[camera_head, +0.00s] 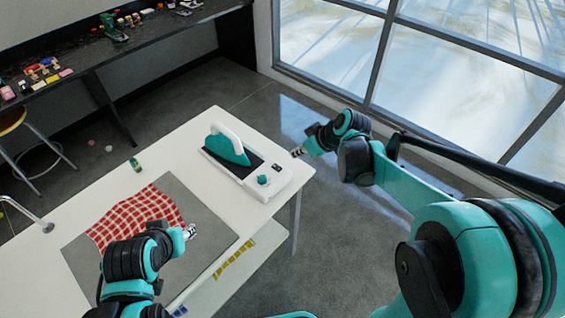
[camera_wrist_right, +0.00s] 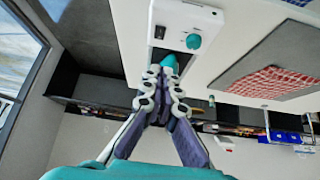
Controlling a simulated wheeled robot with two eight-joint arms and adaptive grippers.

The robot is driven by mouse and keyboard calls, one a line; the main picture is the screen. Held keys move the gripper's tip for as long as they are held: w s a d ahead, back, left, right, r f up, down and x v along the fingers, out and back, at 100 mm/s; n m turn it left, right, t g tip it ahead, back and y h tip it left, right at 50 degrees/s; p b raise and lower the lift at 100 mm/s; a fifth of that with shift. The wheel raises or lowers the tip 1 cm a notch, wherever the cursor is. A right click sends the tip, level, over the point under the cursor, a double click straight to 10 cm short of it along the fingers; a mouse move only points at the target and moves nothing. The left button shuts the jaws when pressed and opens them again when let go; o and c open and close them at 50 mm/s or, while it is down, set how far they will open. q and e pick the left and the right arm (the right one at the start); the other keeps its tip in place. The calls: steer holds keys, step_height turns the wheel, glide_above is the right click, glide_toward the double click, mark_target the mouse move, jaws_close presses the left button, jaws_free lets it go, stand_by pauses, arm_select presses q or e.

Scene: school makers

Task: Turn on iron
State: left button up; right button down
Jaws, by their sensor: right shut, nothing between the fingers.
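The iron (camera_head: 230,147), teal with a white handle, rests on a white station (camera_head: 281,186) at the right end of the table. The station has a teal knob (camera_head: 263,181) and a small black switch (camera_head: 277,167). My right gripper (camera_head: 297,152) is shut and empty, beside the station's right side, apart from it. In the right wrist view, the shut fingertips (camera_wrist_right: 164,73) lie below the black switch (camera_wrist_right: 159,32) and the teal knob (camera_wrist_right: 193,41); part of the iron (camera_wrist_right: 170,61) shows behind them. My left gripper (camera_head: 190,231) is above the grey mat; its finger opening is unclear.
A red checked cloth (camera_head: 138,213) lies on the grey mat (camera_head: 205,250) on the white table (camera_head: 190,135). A small green bottle (camera_head: 135,164) is near the back edge. A dark shelf (camera_head: 150,32) with small items runs along the wall. Large windows (camera_head: 460,80) are at right.

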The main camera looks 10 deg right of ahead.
steer(key=shift+w+f, duration=0.2)
steer(key=shift+w, duration=0.4)
steer(key=b, duration=0.3)
glide_above(277, 167)
steer(key=s+d, duration=0.2)
steer(key=f, duration=0.7)
steer(key=shift+a+f, duration=0.2)
steer(key=shift+f, duration=0.1)
step_height(277, 167, down, 3)
steer(key=shift+f+b, duration=0.2)
steer(key=shift+b, duration=0.4)
steer(key=shift+f, duration=0.4)
